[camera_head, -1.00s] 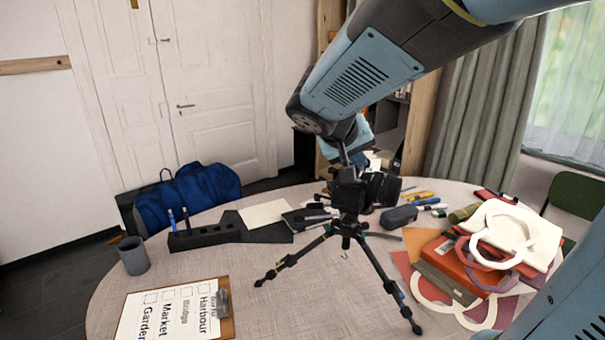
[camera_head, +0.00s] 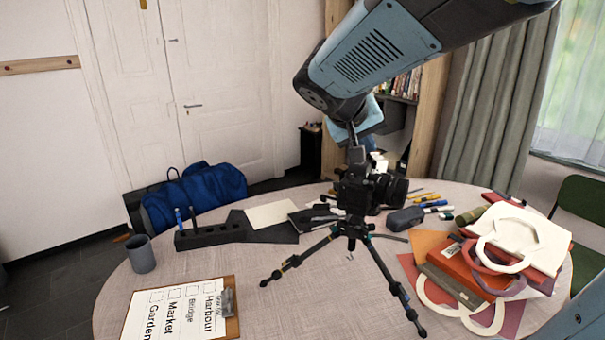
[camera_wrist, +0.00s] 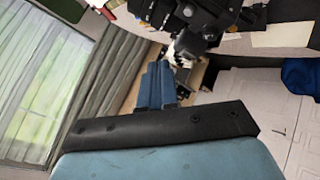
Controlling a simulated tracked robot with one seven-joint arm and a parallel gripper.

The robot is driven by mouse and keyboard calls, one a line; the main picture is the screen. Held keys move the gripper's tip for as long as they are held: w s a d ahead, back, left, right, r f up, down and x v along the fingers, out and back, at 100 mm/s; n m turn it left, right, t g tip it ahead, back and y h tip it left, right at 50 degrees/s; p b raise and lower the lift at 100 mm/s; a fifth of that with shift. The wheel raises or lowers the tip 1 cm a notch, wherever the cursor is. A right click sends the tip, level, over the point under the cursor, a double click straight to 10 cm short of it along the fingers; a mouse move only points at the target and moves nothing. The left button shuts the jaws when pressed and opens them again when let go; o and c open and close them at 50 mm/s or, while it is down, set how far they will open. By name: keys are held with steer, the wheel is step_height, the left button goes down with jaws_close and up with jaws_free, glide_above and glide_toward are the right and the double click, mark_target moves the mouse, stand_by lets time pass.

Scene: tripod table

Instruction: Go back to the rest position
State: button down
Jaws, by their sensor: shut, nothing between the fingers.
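My gripper (camera_wrist: 158,68) shows in the wrist view as blue fingers that are shut and empty. In the head view my arm reaches in from the upper right, and its end is over and behind the black camera (camera_head: 370,192), so the fingertips are largely hidden there. The camera stands upright on a black tripod (camera_head: 384,266) on the round table (camera_head: 300,300). In the wrist view the camera (camera_wrist: 190,20) is beyond the fingertips, near the top. I cannot tell the exact gap between them.
Left on the table are a grey mug (camera_head: 141,254), a black pen holder (camera_head: 212,235) and a clipboard (camera_head: 185,312). A blue bag (camera_head: 195,195) stands behind the table.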

steer(key=s+d+f+y, duration=0.1)
steer(key=s+d+y, duration=0.2)
steer(key=s, duration=0.5)
steer(key=s+d+f+g+y, duration=0.1)
steer(key=s+d+f+y, duration=0.1)
steer(key=s, duration=0.6)
steer(key=shift+s+d+y, duration=0.2)
steer(key=shift+d+y, duration=0.4)
steer(key=shift+d, duration=0.15)
